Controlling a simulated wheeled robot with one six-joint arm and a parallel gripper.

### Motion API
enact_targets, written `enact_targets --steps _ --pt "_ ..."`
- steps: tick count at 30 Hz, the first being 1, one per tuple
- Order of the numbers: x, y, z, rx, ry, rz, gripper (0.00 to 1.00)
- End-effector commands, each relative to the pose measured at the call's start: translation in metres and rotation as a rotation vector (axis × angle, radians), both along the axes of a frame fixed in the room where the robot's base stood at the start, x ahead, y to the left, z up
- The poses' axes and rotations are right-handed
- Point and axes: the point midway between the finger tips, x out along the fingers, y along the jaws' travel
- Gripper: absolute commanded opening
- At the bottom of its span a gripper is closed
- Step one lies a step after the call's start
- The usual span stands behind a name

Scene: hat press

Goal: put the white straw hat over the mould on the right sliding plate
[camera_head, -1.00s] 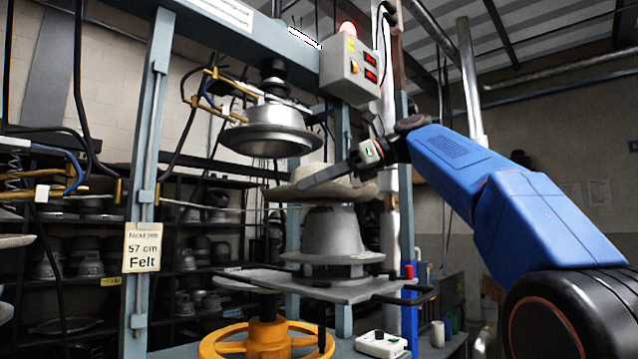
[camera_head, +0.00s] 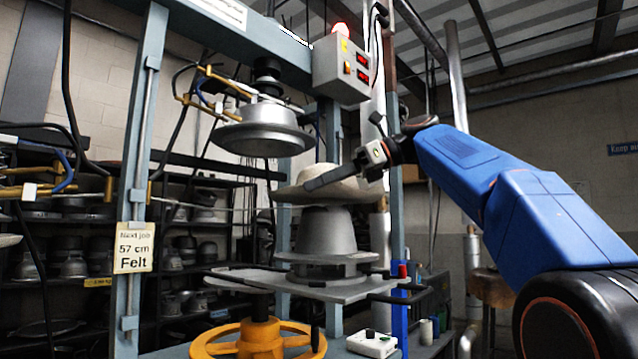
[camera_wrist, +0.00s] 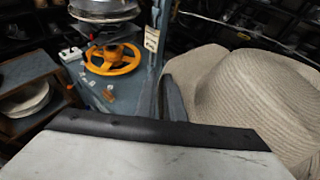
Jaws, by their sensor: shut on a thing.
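The white straw hat (camera_head: 340,190) is held by its brim in my gripper (camera_head: 312,184), crown up and a little tilted. It appears just above the grey metal mould (camera_head: 325,235), roughly in line with it in the head view. The brim hides the mould's top, so I cannot tell whether they touch or how they line up in depth. The mould stands on the sliding plate (camera_head: 245,277). In the wrist view the hat (camera_wrist: 260,95) fills the right side, beside a dark gripper finger (camera_wrist: 175,105); the mould under it is hidden.
A metal press head (camera_head: 262,130) hangs at upper left of the hat. A blue-grey post (camera_head: 140,170) with a "57 cm Felt" sign (camera_head: 134,247) stands left. A control box (camera_head: 342,70) is above. A yellow handwheel (camera_head: 258,338) is below the plate.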

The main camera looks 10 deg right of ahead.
Motion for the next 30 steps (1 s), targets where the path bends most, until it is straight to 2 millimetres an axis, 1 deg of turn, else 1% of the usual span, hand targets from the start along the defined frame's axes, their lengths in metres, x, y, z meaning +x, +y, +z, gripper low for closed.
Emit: enact_targets --steps 21,30 --pt "0.0 0.0 -0.039 -0.001 -0.003 -0.001 0.0" --pt "0.0 0.0 -0.05 -0.003 -0.008 -0.002 0.0"
